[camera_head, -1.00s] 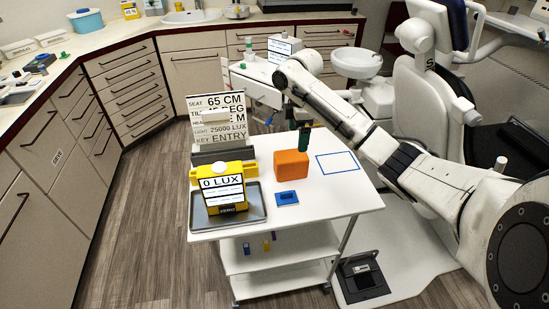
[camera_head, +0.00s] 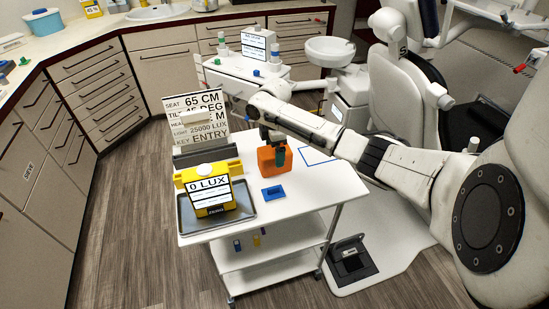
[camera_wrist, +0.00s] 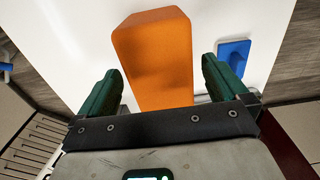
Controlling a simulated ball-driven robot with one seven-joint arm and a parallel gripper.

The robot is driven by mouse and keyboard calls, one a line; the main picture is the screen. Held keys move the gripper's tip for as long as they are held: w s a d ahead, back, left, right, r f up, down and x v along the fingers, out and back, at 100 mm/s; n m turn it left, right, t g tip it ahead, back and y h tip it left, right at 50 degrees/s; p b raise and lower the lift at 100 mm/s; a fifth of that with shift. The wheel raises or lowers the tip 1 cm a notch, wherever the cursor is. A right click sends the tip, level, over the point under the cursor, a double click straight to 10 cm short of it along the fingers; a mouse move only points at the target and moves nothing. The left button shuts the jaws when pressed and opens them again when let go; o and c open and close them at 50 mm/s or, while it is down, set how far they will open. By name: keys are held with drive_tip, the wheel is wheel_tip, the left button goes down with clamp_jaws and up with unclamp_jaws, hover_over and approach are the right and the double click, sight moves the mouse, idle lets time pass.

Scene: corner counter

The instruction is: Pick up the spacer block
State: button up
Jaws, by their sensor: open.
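The spacer block, which I take to be the orange block (camera_head: 267,165), stands on the white cart top (camera_head: 240,228). My gripper (camera_head: 274,148) is over it, with one green finger showing in front of the block's right part. In the wrist view, the orange block (camera_wrist: 155,55) lies between the two green fingers of my gripper (camera_wrist: 163,82). The fingers are apart, with gaps visible on both sides, wider at the right. The block's near end is hidden behind the gripper body.
A blue piece (camera_head: 273,191) lies just in front of the block; it also shows in the wrist view (camera_wrist: 233,58). A yellow lux meter (camera_head: 210,196) sits in a grey tray (camera_head: 187,220) at left. A sign board (camera_head: 205,125) stands behind. A blue-outlined area (camera_head: 316,155) is empty.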

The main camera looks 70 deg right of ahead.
drive_tip(key=shift+f, duration=0.55)
drive_tip(key=c, duration=1)
drive_tip(key=shift+r, duration=0.1)
